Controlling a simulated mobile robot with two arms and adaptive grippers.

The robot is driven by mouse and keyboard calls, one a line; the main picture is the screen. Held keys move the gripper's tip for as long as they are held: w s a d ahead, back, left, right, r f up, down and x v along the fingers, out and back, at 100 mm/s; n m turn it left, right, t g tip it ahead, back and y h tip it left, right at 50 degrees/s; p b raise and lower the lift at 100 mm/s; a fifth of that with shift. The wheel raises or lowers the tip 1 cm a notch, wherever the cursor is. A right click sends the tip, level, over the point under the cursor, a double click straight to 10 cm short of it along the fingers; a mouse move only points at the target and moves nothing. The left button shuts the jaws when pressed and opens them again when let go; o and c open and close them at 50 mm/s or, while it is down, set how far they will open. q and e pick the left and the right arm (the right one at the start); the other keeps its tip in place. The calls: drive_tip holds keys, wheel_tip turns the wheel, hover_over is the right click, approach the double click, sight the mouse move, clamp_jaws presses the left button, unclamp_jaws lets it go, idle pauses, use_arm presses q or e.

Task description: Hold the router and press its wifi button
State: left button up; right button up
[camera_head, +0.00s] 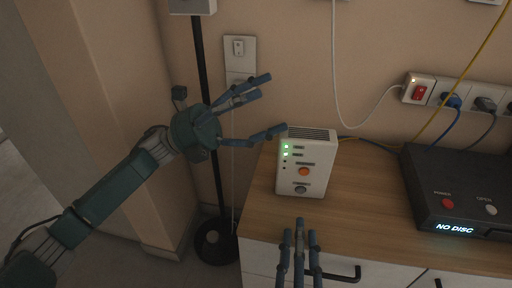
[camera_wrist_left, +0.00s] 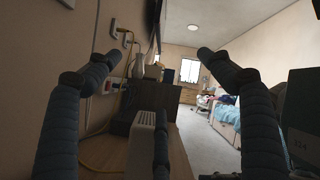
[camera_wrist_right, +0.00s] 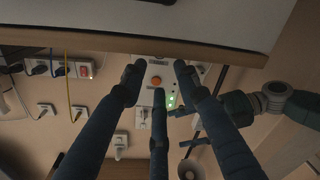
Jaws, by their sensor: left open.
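The white router (camera_head: 318,160) stands upright on the wooden cabinet top, with green lights, an orange button (camera_head: 304,171) and a grey button (camera_head: 300,189) on its front. My left gripper (camera_head: 268,104) is open at the router's upper left, its lowest finger near the top left edge; contact is unclear. The router's vented top shows between the fingers in the left wrist view (camera_wrist_left: 141,143). My right gripper (camera_head: 299,230) is below and in front of the router, fingers pointing at it, apart and empty. The router's orange button shows beyond its fingertips in the right wrist view (camera_wrist_right: 155,81).
A black disc player (camera_head: 459,185) reading "NO DISC" stands right of the router. A power strip (camera_head: 418,89) with a red switch and several plugs is on the wall. Cables run behind the router. Wood (camera_head: 361,205) is bare between router and player.

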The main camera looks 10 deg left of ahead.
use_arm(q)
drive_tip(key=w+a+m+t+y, duration=0.1)
drive_tip(key=w+a+m+y, duration=0.1)
drive_tip(key=w+a, duration=0.1)
drive_tip(key=m+g+y, duration=0.2)
drive_tip(key=m+y, duration=0.2)
drive_tip(key=m, duration=0.3)
approach(305, 152)
drive_tip(key=w+f, duration=0.4)
drive_tip(key=d, duration=1)
drive_tip(key=shift+w+d+r, duration=0.1)
drive_tip(key=shift+w+r, duration=0.05)
drive_tip(key=shift+w, duration=0.1)
drive_tip(key=c, duration=1.4)
drive_tip(key=shift+c, duration=0.5)
use_arm(e)
clamp_jaws()
